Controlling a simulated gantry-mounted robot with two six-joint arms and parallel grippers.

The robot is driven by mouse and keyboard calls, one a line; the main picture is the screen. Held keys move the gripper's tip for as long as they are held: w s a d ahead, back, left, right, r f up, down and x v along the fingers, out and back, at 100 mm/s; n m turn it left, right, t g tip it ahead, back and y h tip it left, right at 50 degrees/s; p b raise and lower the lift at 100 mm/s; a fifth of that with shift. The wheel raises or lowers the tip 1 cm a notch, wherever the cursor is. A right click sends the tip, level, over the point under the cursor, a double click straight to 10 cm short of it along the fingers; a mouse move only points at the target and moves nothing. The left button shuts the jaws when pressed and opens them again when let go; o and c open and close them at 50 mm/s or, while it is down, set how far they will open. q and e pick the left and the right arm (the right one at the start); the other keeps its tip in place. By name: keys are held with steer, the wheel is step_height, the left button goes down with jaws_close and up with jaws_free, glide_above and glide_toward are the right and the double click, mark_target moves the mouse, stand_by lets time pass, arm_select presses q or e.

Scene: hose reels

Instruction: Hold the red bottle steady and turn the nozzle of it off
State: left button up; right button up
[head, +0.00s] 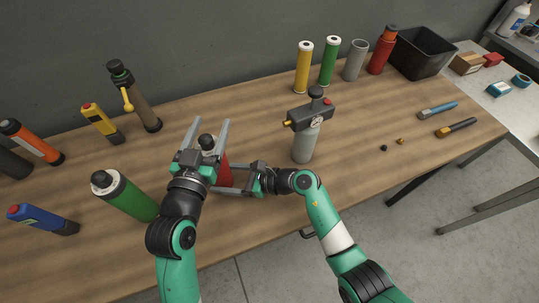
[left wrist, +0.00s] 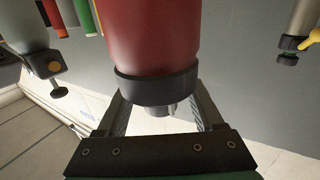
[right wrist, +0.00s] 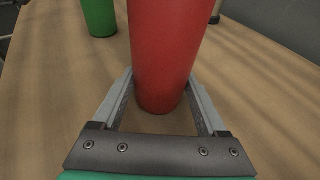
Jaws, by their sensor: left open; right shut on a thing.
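The red bottle (head: 226,171) stands on the table, mostly hidden behind my grippers in the head view. Its dark top (head: 207,141) shows between the left fingers. In the left wrist view, the red body (left wrist: 153,38) has a black collar (left wrist: 157,86) and a small grey nozzle (left wrist: 160,108). My left gripper (head: 208,124) is open, with its fingers on either side of the bottle's top end. My right gripper (head: 228,178) is shut on the red body low down from the right. The right wrist view shows the bottle (right wrist: 167,55) between its fingers.
A grey bottle with a dark head (head: 304,144) stands to the right. A brown bottle (head: 145,108) is behind left. Several cylinders and a black bin (head: 420,55) are at the back right. The middle right is mostly clear.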

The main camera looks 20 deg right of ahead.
arm_select(q)
steer(key=n+y, duration=0.1)
steer(key=n+t+y, duration=0.1)
steer(key=y, duration=0.1)
steer(key=n+y, duration=0.1)
steer(key=shift+w+a+t+y, duration=0.1)
steer(key=shift+a+t+y, duration=0.2)
steer(key=shift+t+y, duration=0.1)
steer(key=shift+a+r+n+y, duration=0.1)
steer(key=shift+a+n+y, duration=0.1)
steer(key=shift+n+y, duration=0.75)
steer(key=s+a, duration=0.2)
steer(key=s, duration=1)
steer(key=s+d+r+m+g+h, duration=0.1)
steer(key=s+d+r+h, duration=0.1)
steer(key=d+h, duration=0.35)
steer(key=s+d+r+m+g+h, duration=0.1)
steer(key=s+d+r+h, duration=0.2)
steer(key=d+h, duration=0.25)
steer(key=s+a+r+n+t+h, duration=0.1)
steer(key=s+r+n+t+h, duration=0.1)
steer(key=r+n, duration=0.3)
steer(key=s+a+r+n+t+h, duration=0.2)
steer(key=s+r+n+t+h, duration=0.1)
steer(key=r+n, duration=0.2)
steer(key=shift+s+r+n, duration=0.35)
steer(key=shift+r, duration=0.6)
